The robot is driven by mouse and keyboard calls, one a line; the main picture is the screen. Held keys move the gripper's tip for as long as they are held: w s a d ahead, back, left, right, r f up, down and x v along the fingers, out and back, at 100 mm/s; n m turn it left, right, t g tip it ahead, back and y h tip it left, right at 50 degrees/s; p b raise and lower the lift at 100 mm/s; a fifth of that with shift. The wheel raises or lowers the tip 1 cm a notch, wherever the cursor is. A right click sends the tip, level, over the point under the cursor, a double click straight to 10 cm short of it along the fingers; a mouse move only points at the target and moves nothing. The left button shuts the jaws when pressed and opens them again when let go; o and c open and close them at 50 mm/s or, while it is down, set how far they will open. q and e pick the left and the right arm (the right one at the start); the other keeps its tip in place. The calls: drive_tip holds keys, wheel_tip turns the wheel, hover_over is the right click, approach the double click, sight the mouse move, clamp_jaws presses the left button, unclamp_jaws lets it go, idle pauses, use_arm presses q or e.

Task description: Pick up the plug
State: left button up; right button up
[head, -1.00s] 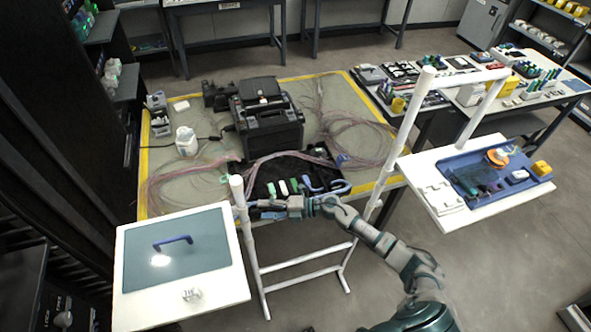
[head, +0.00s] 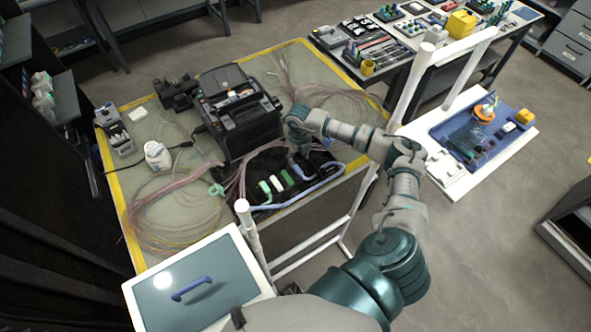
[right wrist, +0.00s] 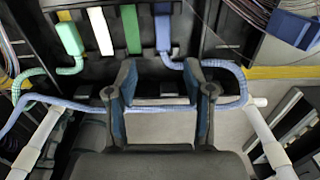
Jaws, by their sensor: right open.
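A row of plugs sits along a black tray (head: 252,178) at the table's front edge. In the right wrist view it holds a green plug (right wrist: 68,36), a white plug (right wrist: 99,30), another green one (right wrist: 131,28) and a blue plug (right wrist: 163,30). A blue cable (right wrist: 225,67) runs from the blue plug and loops across the front. My right gripper (right wrist: 158,70) is open and empty in front of the row, its fingers roughly either side of the blue plug's line. In the head view the right gripper (head: 298,160) is over the tray's right part, partly hiding the row. My left gripper is not in view.
A black splicing machine (head: 238,115) stands just behind the tray. Loose pink fibres (head: 165,205) lie around it. A white rail frame (head: 248,225) stands in front of the table. A blue tray (head: 462,132) is at right.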

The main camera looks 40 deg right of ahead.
sight(298, 171)
drive_tip(key=f, duration=0.2)
drive_tip(key=d+f, duration=0.1)
drive_tip(key=f, duration=0.1)
drive_tip(key=shift+d, duration=0.15)
drive_tip(key=shift+f, duration=0.15)
drive_tip(key=f, duration=0.1)
drive_tip(key=a+f, duration=0.1)
drive_tip(key=f, duration=0.1)
drive_tip(key=shift+w+a+f, duration=0.15)
drive_tip(key=shift+a, duration=0.05)
drive_tip(key=shift+f, duration=0.45)
drive_tip(key=shift+d+f, duration=0.1)
drive_tip(key=shift+d, duration=0.25)
drive_tip(key=shift+d+f, duration=0.15)
drive_tip(key=shift+d, duration=0.2)
drive_tip(key=c, duration=0.8)
clamp_jaws()
drive_tip(key=shift+a, duration=0.3)
drive_tip(key=shift+a+r, duration=0.2)
drive_tip(key=shift+r, duration=0.25)
drive_tip(key=r, duration=0.8)
drive_tip(key=shift+d+r, duration=0.3)
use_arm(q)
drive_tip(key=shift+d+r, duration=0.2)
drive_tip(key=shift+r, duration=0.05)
use_arm(e)
drive_tip(key=shift+a+r, duration=0.2)
drive_tip(key=shift+r, duration=0.25)
